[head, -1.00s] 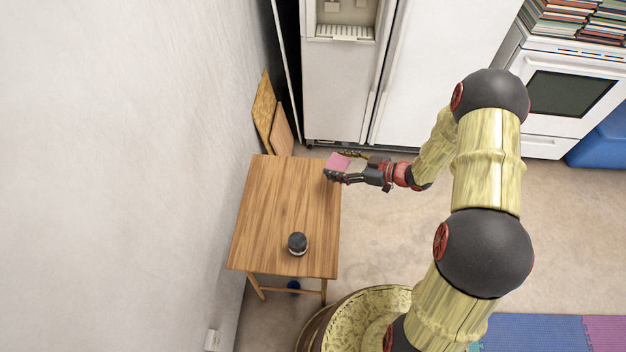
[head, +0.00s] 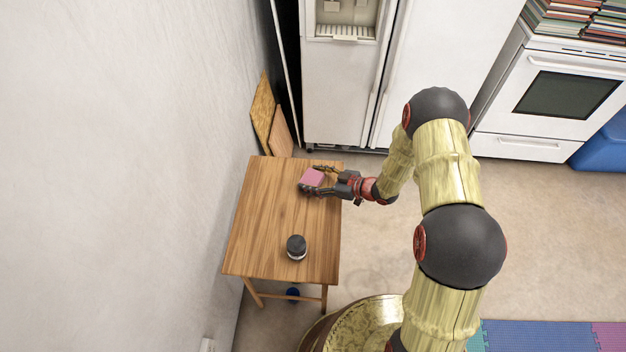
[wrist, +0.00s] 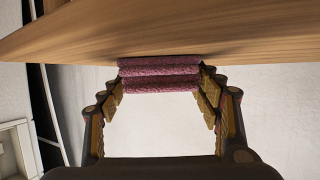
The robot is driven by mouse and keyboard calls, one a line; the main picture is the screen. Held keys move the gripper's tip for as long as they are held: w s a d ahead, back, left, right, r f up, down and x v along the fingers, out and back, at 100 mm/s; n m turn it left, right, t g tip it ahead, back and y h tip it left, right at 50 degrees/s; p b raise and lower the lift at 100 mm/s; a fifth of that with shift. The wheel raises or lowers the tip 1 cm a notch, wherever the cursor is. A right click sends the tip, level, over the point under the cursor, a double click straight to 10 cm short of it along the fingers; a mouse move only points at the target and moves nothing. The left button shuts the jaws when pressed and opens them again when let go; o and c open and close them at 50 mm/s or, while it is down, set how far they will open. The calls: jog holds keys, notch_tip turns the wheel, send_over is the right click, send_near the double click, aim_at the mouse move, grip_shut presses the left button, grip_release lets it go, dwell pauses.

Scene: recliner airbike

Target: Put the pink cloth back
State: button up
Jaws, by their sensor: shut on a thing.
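The pink cloth (head: 312,178) is a small folded pad, held between the fingers of my gripper (head: 318,180). In the head view it is over the far right part of the wooden table (head: 262,215). In the wrist view the folded cloth (wrist: 160,76) spans between the two fingertips of my gripper (wrist: 160,80), its layers showing edge-on. The table surface (wrist: 220,35) lies close beside it; I cannot tell whether they touch. My gripper is shut on the cloth.
A dark jar (head: 297,247) stands near the table's front edge. Wooden boards (head: 265,112) lean on the wall behind the table. The refrigerator (head: 345,85) stands behind. The table's middle and left are clear. A small blue object (head: 293,293) is under the table.

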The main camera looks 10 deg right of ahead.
jog(key=shift+f, duration=0.1)
jog(key=o, duration=1)
